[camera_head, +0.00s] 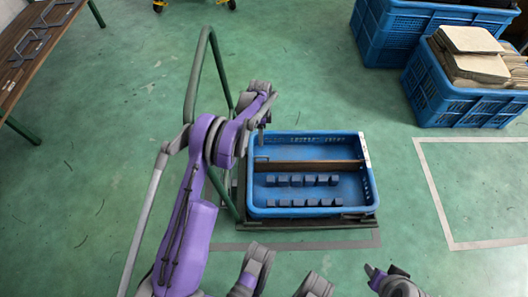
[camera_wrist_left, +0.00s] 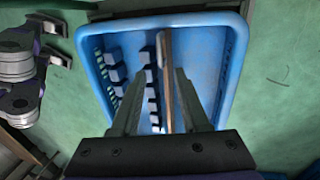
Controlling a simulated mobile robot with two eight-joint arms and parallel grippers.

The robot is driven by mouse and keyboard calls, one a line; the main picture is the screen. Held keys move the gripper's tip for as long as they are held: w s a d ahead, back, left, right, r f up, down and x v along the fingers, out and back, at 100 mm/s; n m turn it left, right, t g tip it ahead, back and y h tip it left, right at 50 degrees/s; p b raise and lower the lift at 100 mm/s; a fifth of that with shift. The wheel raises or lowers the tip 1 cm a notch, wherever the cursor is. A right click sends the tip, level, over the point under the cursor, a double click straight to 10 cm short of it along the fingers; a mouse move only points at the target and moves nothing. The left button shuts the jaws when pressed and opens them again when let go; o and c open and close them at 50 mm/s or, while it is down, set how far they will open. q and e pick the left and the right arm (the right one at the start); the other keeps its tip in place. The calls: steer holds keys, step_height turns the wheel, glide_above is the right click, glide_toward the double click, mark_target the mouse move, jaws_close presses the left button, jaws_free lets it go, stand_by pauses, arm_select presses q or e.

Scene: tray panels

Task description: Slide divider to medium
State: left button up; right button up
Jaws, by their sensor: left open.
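A blue tray (camera_head: 256,205) stands on a low dark frame in the head view. A brown divider (camera_head: 308,166) spans it from left to right, nearer the far wall. My left gripper (camera_head: 262,128) is at the tray's left side, over its upper left corner. In the left wrist view, the gripper's fingers (camera_wrist_left: 156,75) are open. The divider (camera_wrist_left: 167,70) shows between them, nearer the right finger, and a pale strip lies along its left side. I cannot tell whether the fingers touch it. A dark part at the lower right may be my right gripper (camera_head: 388,281); its jaws are unclear.
Two rows of dark blocks (camera_head: 303,181) stand in the tray on the near side of the divider. A green tubular handle (camera_head: 192,85) rises left of the tray. Blue crates (camera_head: 455,103) stand at upper right, a wooden bench (camera_head: 30,45) at upper left.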

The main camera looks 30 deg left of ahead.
arm_select(q)
steer(key=f, duration=0.3)
steer(key=s+f+b, duration=0.1)
steer(key=f, duration=0.2)
steer(key=d+f+b, duration=0.1)
steer(key=f, duration=0.2)
steer(key=shift+s+d+f, duration=0.1)
steer(key=shift+s+f, duration=0.3)
jaws_close()
stand_by(0.9)
